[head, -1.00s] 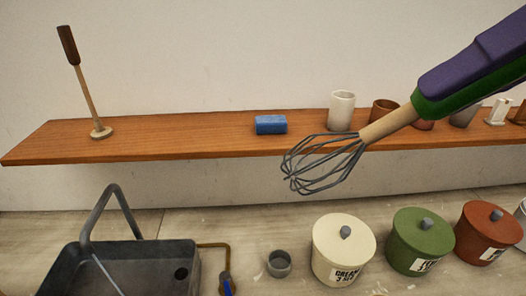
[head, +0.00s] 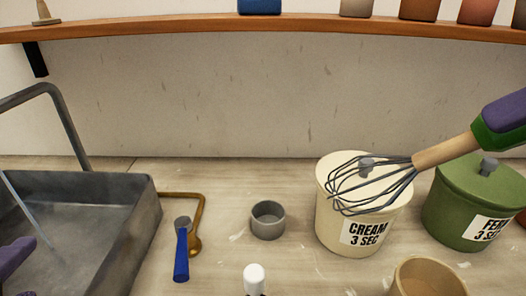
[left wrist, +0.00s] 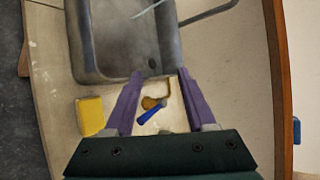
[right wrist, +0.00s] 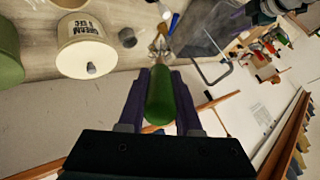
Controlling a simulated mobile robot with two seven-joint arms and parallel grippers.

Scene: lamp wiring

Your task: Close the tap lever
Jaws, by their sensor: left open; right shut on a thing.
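The tap lever (head: 181,255) is a blue handle on a brass pipe fitting (head: 200,215), on the counter right of the grey sink (head: 110,228). In the left wrist view the blue lever (left wrist: 150,114) appears between the fingers, beyond them and untouched. My left gripper (left wrist: 160,88) is open and empty; a purple finger of it (head: 14,258) shows over the sink at the head view's left edge. My right gripper (right wrist: 160,75) is shut on the green handle of a whisk (head: 375,183), whose wires pass in front of the cream canister (head: 335,215).
A thin pale streak (head: 27,210), perhaps water, crosses the sink under the grey spout (head: 70,125). A small grey cup (head: 268,221), a white-capped item (head: 254,278) and a green canister (head: 455,215) stand right of the lever. A yellow sponge (left wrist: 90,115) lies by the sink.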

